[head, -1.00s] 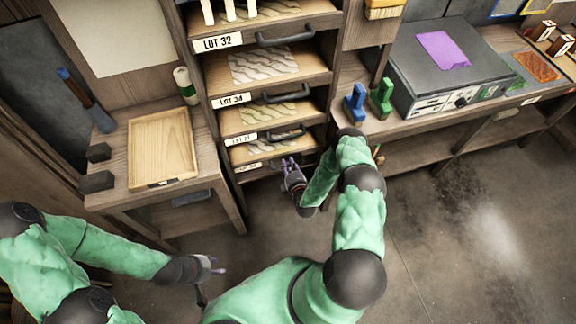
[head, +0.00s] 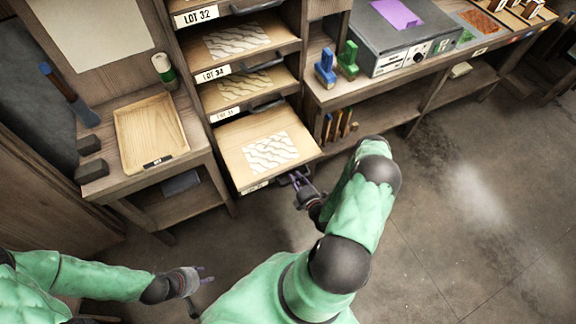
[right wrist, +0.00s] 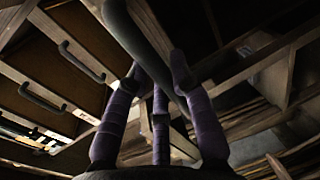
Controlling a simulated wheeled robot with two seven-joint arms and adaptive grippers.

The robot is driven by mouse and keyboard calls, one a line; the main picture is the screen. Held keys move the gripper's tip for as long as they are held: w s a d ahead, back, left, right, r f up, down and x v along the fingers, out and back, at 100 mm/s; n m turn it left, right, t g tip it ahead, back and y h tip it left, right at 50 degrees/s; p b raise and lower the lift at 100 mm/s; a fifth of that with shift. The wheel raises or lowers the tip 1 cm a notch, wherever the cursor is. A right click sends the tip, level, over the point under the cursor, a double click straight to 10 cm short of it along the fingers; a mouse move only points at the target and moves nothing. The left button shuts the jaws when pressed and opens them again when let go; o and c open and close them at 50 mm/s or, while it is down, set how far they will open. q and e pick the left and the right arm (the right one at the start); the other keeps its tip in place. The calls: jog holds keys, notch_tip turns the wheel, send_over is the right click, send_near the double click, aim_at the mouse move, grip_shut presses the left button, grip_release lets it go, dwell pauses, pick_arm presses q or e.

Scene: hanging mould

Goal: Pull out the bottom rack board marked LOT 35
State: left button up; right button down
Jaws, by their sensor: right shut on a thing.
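The bottom rack board (head: 235,150) sticks well out of the rack, with a white wavy-patterned sheet (head: 270,152) on top. Its front label (head: 255,187) is too small to read. My right gripper (head: 297,180) is at the right part of the board's front edge, shut on its handle. In the right wrist view the purple fingers (right wrist: 160,85) close around the dark handle bar (right wrist: 140,38). My left gripper (head: 204,273) is empty, low at the left, away from the rack; its fingers look slightly apart.
Boards marked LOT 32 (head: 196,16) and LOT 33 or 34 (head: 213,74) sit in the rack above. A side table with a wooden tray (head: 150,133) stands left. A bench with a grey box (head: 400,40) stands right. The floor (head: 450,220) in front is open.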

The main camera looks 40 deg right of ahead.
jog(key=shift+f+v, duration=0.15)
jog(key=shift+v, duration=0.65)
jog(key=shift+f+v, duration=0.2)
jog(key=shift+v, duration=0.6)
jog(key=shift+s, duration=0.1)
jog(key=c, duration=1)
grip_release()
jog(key=shift+c, duration=0.2)
jog(key=shift+s, duration=0.1)
jog(key=v, duration=1.1)
jog(key=shift+s, duration=0.35)
jog(key=shift+a+r, duration=0.1)
jog(key=shift+a, duration=0.05)
